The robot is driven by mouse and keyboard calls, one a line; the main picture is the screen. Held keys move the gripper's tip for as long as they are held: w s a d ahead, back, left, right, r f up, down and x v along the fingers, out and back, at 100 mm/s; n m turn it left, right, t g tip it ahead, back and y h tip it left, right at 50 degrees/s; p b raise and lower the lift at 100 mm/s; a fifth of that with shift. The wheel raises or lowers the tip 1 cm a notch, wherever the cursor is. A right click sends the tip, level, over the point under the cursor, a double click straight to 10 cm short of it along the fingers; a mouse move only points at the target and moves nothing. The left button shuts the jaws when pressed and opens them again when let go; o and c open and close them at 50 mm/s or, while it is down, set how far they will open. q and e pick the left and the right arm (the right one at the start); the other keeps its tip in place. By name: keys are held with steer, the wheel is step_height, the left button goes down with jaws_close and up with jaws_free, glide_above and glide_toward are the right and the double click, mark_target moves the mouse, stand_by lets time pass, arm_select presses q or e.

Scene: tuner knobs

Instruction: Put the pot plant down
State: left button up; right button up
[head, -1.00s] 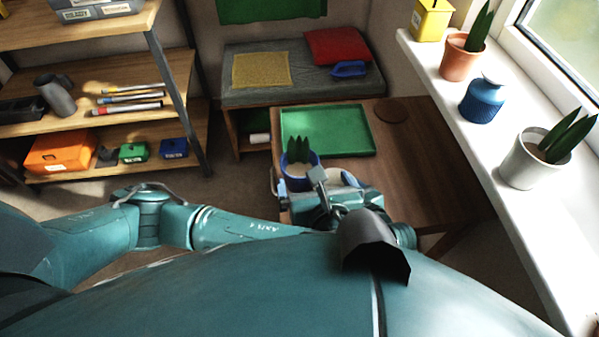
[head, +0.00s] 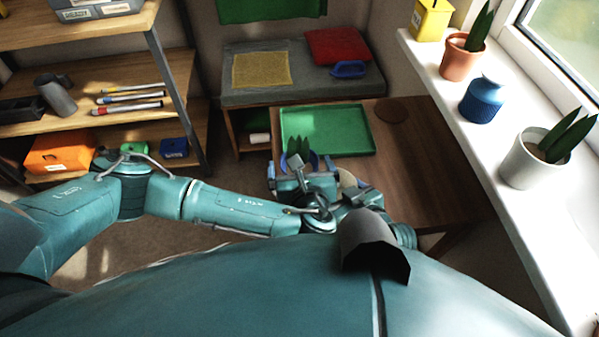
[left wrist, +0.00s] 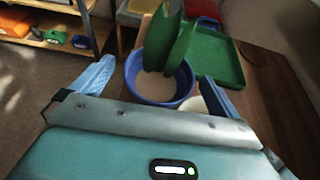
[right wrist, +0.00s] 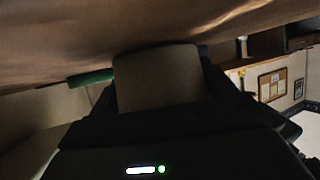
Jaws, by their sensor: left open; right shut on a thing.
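The pot plant is a blue pot (left wrist: 160,91) with green pointed leaves (left wrist: 165,45) and pale soil. It stands upright on the wooden table. In the head view its leaves (head: 298,147) show, while my left gripper (head: 297,172) hides most of the pot. In the left wrist view my left gripper (left wrist: 156,74) is open, its fingers apart to either side of the pot, and I cannot see contact. My right gripper (right wrist: 157,75) is shut on a plain beige thing (right wrist: 158,78) in the dim right wrist view; I cannot tell what it is.
A green tray (head: 362,151) lies behind the pot on the table (head: 425,150). A cream round thing (left wrist: 197,104) is close to the pot's right. Shelves stand left; a white sill (head: 500,198) with pots runs along the right.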

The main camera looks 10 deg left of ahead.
arm_select(q)
steer(key=shift+x, duration=1.2)
steer(key=c, duration=1.4)
arm_select(e)
steer(key=o, duration=0.9)
steer(key=shift+c, duration=0.2)
arm_select(q)
steer(key=shift+o, duration=0.2)
step_height(320, 180, up, 10)
steer(key=shift+r, duration=0.1)
